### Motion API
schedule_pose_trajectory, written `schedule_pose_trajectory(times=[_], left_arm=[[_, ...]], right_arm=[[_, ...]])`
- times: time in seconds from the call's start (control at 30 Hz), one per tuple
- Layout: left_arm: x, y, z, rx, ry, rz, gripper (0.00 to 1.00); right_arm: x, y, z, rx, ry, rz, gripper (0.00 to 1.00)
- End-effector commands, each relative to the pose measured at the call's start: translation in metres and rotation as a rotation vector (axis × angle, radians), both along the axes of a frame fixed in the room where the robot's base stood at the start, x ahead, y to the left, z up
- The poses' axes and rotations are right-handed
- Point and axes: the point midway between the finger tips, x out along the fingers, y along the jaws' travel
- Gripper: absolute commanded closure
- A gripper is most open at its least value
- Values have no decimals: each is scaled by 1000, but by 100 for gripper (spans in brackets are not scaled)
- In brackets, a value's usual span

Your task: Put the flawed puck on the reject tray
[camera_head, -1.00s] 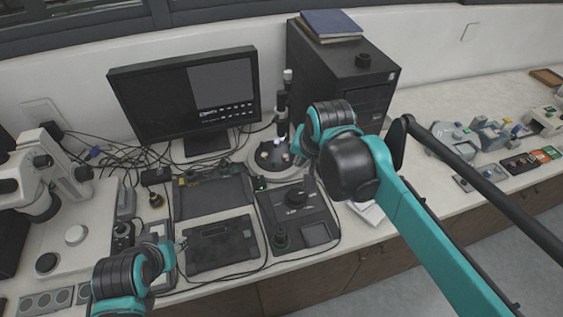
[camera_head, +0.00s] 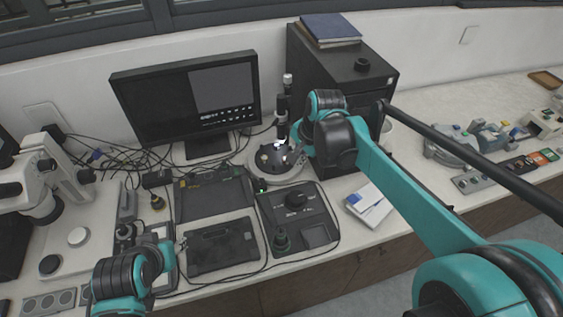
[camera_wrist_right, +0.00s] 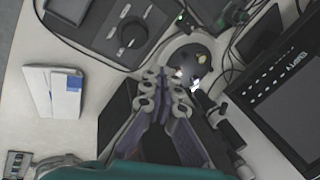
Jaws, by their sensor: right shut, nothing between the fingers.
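A dark round plate on a white base (camera_head: 256,171) stands under an upright digital microscope (camera_head: 282,115). It bears small pale pucks, and a bright light falls on it. In the right wrist view the plate (camera_wrist_right: 192,57) lies just beyond my right gripper (camera_wrist_right: 166,80). That gripper's fingers are together and empty, beside the plate's near edge; it is small in the head view (camera_head: 296,155). I cannot tell which puck is flawed. Small trays with red and green labels (camera_head: 536,157) lie far right; which is for rejects is unclear. My left gripper (camera_head: 180,243) is by the tablet, its fingers too small to read.
A monitor (camera_head: 188,100) and a black cabinet (camera_head: 340,88) stand at the back. A black device with a knob (camera_head: 298,215) and a dark tablet (camera_head: 220,246) lie in front. A white and blue box (camera_head: 369,204) lies right of them. Cables run behind.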

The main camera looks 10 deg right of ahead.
Motion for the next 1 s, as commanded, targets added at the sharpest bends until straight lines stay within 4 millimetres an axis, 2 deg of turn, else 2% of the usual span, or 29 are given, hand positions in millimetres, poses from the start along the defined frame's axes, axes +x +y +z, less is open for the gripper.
schedule_pose_trajectory(times=[0.03,0.2,0.3,0.4,0.53,0.77,1.0], left_arm=[[0,0,5,0,0,0,60],[0,0,15,0,0,0,60],[0,0,20,0,0,0,60],[0,0,23,0,0,0,60],[0,0,24,0,0,0,60],[0,0,19,0,0,0,60],[0,0,7,0,0,0,60]], right_arm=[[20,-2,-1,37,34,-76,100],[79,-6,-25,165,177,-386,100],[106,-8,-44,220,255,-550,100],[124,-10,-62,255,316,-676,100],[134,-11,-75,277,359,-763,100],[138,-8,-95,282,372,-790,100],[141,2,-138,281,372,-787,100]])
